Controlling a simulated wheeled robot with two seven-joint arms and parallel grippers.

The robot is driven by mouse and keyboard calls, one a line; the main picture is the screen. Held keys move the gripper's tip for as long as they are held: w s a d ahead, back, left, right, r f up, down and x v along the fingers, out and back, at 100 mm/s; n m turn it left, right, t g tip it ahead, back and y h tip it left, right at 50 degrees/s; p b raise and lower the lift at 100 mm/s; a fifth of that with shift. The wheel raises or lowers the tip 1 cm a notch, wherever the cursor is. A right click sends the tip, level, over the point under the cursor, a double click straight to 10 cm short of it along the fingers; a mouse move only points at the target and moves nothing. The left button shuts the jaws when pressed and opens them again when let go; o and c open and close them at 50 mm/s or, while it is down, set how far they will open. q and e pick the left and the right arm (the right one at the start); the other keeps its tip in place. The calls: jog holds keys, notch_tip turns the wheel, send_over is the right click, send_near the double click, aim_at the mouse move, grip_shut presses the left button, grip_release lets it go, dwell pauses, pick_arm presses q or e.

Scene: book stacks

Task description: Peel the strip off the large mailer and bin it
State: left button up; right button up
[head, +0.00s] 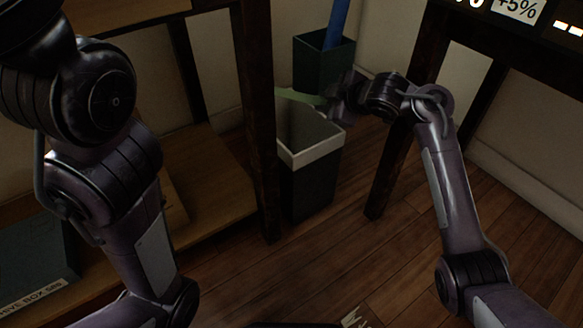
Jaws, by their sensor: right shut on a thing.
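My right gripper (335,103) reaches in from the right and is shut on a pale green strip (298,95). The strip sticks out to the left from the jaws, above the open top of a dark bin with a light rim (316,152). The strip is apart from the bin's rim as far as I can see. My left arm fills the left side of the head view, but its gripper is out of the frame. The large mailer is not in view.
A dark green bin (312,63) with a blue roll (337,25) stands behind the lighter-rimmed bin. A dark shelf post (257,120) is close on the left, and a dark table leg (385,170) on the right. An archive box (38,262) sits low at left.

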jog(key=o, duration=0.9)
jog(key=shift+c, duration=0.2)
jog(key=shift+s+d+r+p, duration=0.15)
jog(key=shift+r+p, duration=0.05)
jog(key=shift+p, duration=0.2)
jog(key=p+v, duration=0.5)
jog(key=v, duration=0.2)
jog(key=shift+s, duration=0.15)
